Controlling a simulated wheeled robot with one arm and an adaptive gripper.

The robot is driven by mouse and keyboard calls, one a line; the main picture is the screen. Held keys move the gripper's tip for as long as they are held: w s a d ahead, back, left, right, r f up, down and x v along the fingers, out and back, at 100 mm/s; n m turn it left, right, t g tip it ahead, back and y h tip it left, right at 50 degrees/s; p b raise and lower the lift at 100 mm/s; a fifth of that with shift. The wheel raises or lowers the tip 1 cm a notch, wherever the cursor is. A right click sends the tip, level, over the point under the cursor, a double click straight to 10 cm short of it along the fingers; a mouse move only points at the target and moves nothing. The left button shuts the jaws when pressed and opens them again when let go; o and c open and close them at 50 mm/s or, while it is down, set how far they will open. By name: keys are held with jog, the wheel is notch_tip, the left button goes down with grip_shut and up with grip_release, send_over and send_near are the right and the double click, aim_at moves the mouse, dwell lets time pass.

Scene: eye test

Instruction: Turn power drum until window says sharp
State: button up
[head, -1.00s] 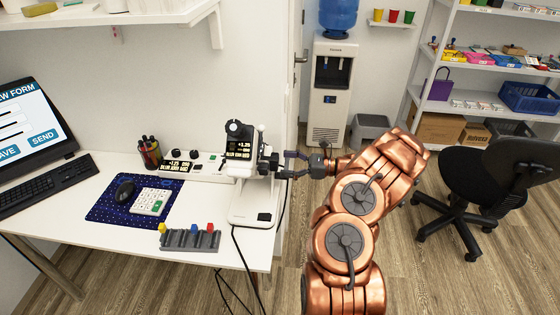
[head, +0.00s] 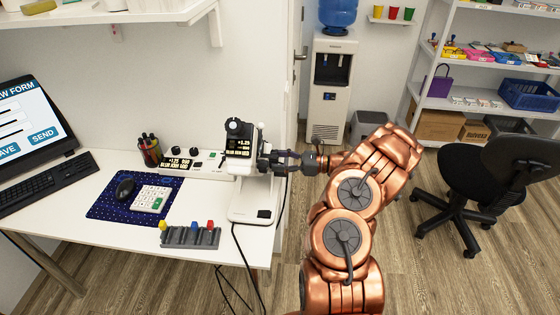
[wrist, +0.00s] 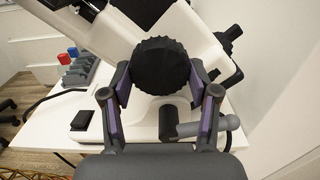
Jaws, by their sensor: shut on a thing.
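The white eye-test instrument (head: 252,205) stands at the right end of the desk. Its black ribbed power drum (wrist: 160,66) fills the middle of the wrist view. My gripper (wrist: 160,82) has a finger on each side of the drum and is shut on it. In the head view my gripper (head: 270,162) reaches the instrument's right side, and its fingers mostly hide the drum. The dark window (head: 239,147) on the instrument shows small light text that appears to read +1.25 and BLUR.
A grey rack (head: 190,238) with coloured pegs stands at the desk's front edge. A grey lever (wrist: 228,123) sticks out below the drum. Black cables hang off the desk front.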

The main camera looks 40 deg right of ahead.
jog(key=shift+f+n+b, duration=0.25)
jog(key=shift+n+b, duration=0.25)
jog(key=shift+b, duration=0.55)
jog(key=shift+c, duration=0.4)
jog(key=n+b, duration=0.1)
jog(key=b, duration=0.2)
jog(key=shift+n, duration=0.3)
jog(key=n+b, duration=0.2)
jog(key=b, duration=0.1)
jog(key=shift+r+n+b, duration=0.25)
jog(key=shift+n+b, duration=0.25)
jog(key=shift+b, duration=0.1)
jog(key=o, duration=1.2)
jog(key=shift+d, duration=0.1)
